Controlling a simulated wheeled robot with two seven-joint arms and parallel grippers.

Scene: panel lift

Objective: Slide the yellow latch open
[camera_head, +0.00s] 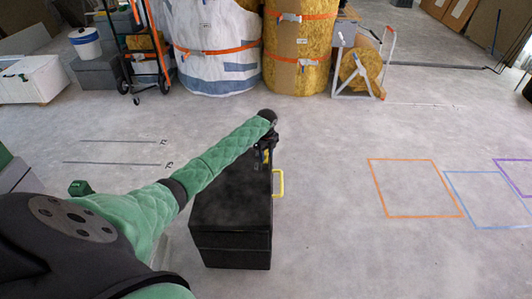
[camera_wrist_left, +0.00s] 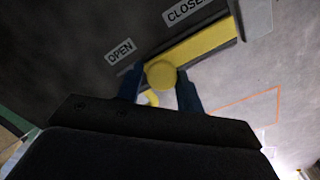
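The yellow latch shows in the left wrist view as a long yellow bar (camera_wrist_left: 205,42) with a round yellow knob (camera_wrist_left: 161,75). It lies on a dark panel face with an OPEN label (camera_wrist_left: 120,51) at the left and a CLOSED label (camera_wrist_left: 185,10) farther right. The knob is nearer the OPEN label. My left gripper (camera_wrist_left: 160,80) has its two blue fingers on either side of the knob, very close to it; whether both touch it is unclear. In the head view my left gripper (camera_head: 264,152) is at the far end of the black box (camera_head: 232,220). My right gripper is not in view.
A yellow handle (camera_head: 281,184) sticks out from the box's right side. Wrapped rolls (camera_head: 300,55), a hand truck (camera_head: 143,62) and a white bin (camera_head: 33,78) stand at the back. Orange (camera_head: 415,188) and blue floor outlines lie to the right. Floor around the box's right side is clear.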

